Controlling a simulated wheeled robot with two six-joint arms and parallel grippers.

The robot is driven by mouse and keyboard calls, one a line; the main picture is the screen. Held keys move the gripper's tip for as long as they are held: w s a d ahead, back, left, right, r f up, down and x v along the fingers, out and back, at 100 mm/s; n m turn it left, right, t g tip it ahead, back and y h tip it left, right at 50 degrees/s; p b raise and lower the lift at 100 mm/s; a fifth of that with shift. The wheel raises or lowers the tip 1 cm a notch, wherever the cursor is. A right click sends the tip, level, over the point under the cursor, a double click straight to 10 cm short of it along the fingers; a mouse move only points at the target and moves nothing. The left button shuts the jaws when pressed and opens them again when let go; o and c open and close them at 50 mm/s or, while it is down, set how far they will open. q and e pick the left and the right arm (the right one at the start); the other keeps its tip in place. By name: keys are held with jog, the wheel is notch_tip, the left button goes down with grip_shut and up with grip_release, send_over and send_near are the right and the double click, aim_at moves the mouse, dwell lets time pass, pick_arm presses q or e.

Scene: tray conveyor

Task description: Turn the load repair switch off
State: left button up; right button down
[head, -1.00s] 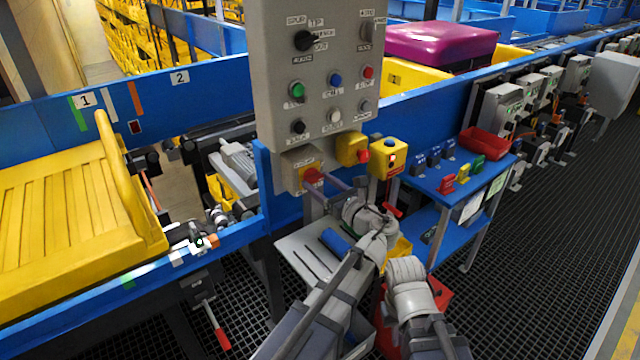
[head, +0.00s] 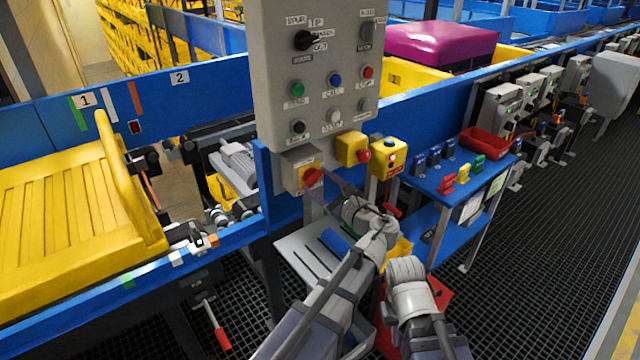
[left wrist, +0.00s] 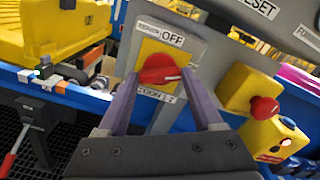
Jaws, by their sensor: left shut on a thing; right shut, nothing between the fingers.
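The switch is a red rotary knob (head: 313,176) on a yellow plate, on a small grey box below the main control panel. In the left wrist view the knob (left wrist: 158,68) sits under an OFF label (left wrist: 161,35); a white mark on it points right. A second label below the knob is partly hidden and unreadable. My left gripper (left wrist: 160,78) is shut on the knob, with one purple finger on each side. In the head view my left gripper (head: 330,186) reaches the box from the lower right. My right arm shows at the lower middle, but its fingers are hidden.
The grey control panel (head: 318,75) with several buttons is above. A yellow box with a red button (head: 363,155) and another yellow box (head: 388,160) are just right. A blue table (head: 455,172) stands further right. A yellow tray (head: 60,220) is at left.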

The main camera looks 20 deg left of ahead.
pick_arm(q)
jog(key=n, duration=1.2)
jog(key=shift+n, duration=0.3)
dwell(0.5)
jog(key=o, duration=1.4)
jog(key=shift+c, duration=0.2)
jog(key=shift+s, duration=0.1)
